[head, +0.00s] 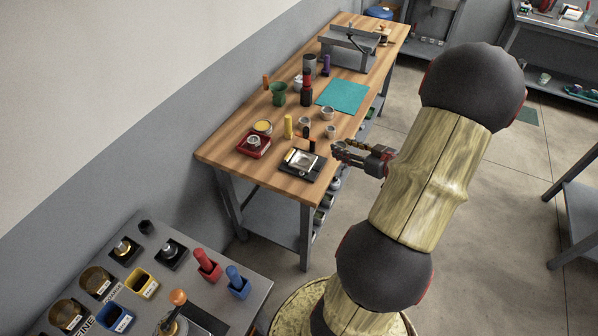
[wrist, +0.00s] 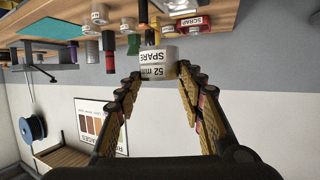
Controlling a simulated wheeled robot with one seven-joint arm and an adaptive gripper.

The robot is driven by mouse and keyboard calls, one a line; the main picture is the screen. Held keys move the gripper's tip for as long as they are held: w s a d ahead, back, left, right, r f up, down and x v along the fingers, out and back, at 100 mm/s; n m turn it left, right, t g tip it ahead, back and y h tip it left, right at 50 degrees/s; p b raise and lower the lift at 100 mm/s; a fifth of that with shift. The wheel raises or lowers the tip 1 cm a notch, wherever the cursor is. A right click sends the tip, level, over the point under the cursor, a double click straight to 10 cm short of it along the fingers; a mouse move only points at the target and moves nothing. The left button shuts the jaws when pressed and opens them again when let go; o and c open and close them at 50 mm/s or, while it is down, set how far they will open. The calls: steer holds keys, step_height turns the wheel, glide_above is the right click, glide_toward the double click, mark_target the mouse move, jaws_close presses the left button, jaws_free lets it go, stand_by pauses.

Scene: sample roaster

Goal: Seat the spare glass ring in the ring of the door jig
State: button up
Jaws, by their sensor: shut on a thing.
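My gripper (head: 338,150) is beside the front right corner of the wooden workbench, near its edge. In the wrist view my gripper (wrist: 157,75) has its fingertips shut on a pale, short cylinder, the spare glass ring (wrist: 150,58), labelled "52 mm SPARE". The ring is not clear in the head view. A dark flat block with a pale square top (head: 302,159) lies at the bench's near right corner, just left of my gripper. It looks like the door jig, but its ring is too small to make out.
The wooden bench (head: 222,152) holds a red tray (head: 254,146), a green cup (head: 278,93), small pale cups (head: 328,113), a yellow cylinder (head: 288,126) and a teal mat (head: 343,95). A grey table with bins (head: 205,265) stands at the near left. Open floor lies right of the bench.

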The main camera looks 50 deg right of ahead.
steer(key=shift+w+a, duration=0.1)
steer(key=shift+a, duration=0.1)
steer(key=w+f+b, duration=0.2)
steer(key=w+f, duration=0.1)
steer(key=w, duration=0.1)
steer(key=w+a+f+b, duration=0.1)
steer(key=w+f+b, duration=0.1)
steer(key=w+f, duration=0.1)
steer(key=w+f+b, duration=0.2)
steer(key=w+f, duration=0.1)
steer(key=w, duration=0.3)
steer(key=shift+a+f, duration=0.1)
steer(key=shift+a, duration=0.15)
steer(key=shift+w+f, duration=0.2)
steer(key=shift+f, duration=0.1)
step_height(320, 180, down, 3)
steer(key=shift+w+a+r+b, duration=0.1)
steer(key=shift+w+b, duration=0.05)
steer(key=shift+b, duration=0.8)
steer(key=shift+f, duration=0.2)
steer(key=shift+f, duration=0.1)
